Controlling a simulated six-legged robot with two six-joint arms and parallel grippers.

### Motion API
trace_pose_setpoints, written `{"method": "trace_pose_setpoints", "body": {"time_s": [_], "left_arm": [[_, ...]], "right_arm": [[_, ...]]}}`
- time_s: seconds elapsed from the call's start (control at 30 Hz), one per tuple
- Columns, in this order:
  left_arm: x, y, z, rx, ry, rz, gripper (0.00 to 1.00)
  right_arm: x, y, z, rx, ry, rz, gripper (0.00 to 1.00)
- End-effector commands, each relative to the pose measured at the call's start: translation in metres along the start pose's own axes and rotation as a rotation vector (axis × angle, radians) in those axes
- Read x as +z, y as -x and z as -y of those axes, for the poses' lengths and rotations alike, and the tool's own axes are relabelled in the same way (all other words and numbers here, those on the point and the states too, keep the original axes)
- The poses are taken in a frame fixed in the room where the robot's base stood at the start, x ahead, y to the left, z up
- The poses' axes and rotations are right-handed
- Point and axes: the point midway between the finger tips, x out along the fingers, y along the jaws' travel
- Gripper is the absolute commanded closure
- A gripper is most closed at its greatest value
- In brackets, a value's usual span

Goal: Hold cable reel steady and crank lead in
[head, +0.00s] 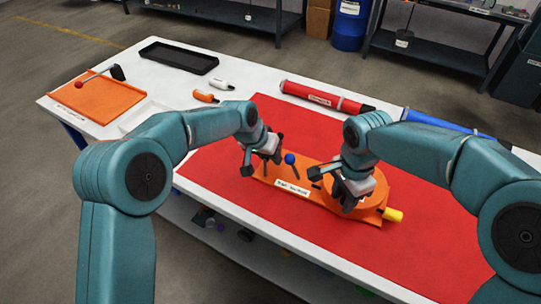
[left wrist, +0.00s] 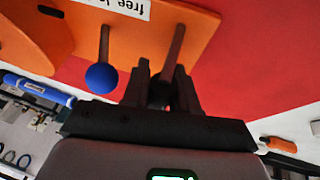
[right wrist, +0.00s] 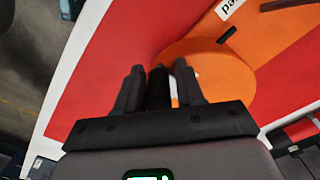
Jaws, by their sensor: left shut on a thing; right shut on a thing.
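An orange board (head: 300,191) with a white label lies on the red mat, and an orange round reel (head: 372,209) sits on its right part. The reel also shows in the right wrist view (right wrist: 205,72). A post with a blue knob (head: 290,159) stands on the board; the knob shows in the left wrist view (left wrist: 102,77). My left gripper (head: 260,168) is shut on a second, brown post (left wrist: 175,50) at the board's left end. My right gripper (head: 347,200) is shut on a dark upright handle (right wrist: 158,88) at the reel, which it mostly hides in the head view.
A yellow plug (head: 393,215) sticks out at the board's right end. Behind lie a red tube (head: 320,97), a blue tube (head: 440,122), orange and white small bottles and a black tray (head: 180,57). An orange tray (head: 95,98) is far left. The front mat is clear.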

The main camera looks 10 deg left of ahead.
Motion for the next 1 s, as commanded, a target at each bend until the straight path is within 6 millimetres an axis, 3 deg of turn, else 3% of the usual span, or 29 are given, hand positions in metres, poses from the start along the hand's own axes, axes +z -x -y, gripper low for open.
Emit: {"method": "trace_pose_setpoints", "body": {"time_s": [0.77, 0.8, 0.87, 0.9, 1.0], "left_arm": [[0.0007, -0.0004, 0.0013, -0.002, -0.004, 0.002, 1.0], [0.0008, -0.0004, 0.0014, -0.002, -0.004, 0.002, 1.0], [0.0007, -0.0004, 0.0014, -0.002, -0.003, 0.002, 1.0], [0.0007, -0.0004, 0.0013, -0.002, -0.003, 0.002, 1.0], [0.0006, -0.0004, 0.0011, -0.001, -0.002, 0.001, 1.0]], "right_arm": [[0.0008, 0.0054, 0.0044, -0.003, -0.058, -0.003, 0.92], [0.0008, 0.0055, 0.0044, -0.003, -0.058, -0.003, 0.53], [0.001, 0.0053, 0.0044, -0.002, -0.057, -0.002, 0.33], [0.0011, 0.0051, 0.0043, -0.002, -0.057, -0.002, 0.28], [0.0014, 0.0047, 0.0042, -0.001, -0.056, -0.001, 0.28]]}}
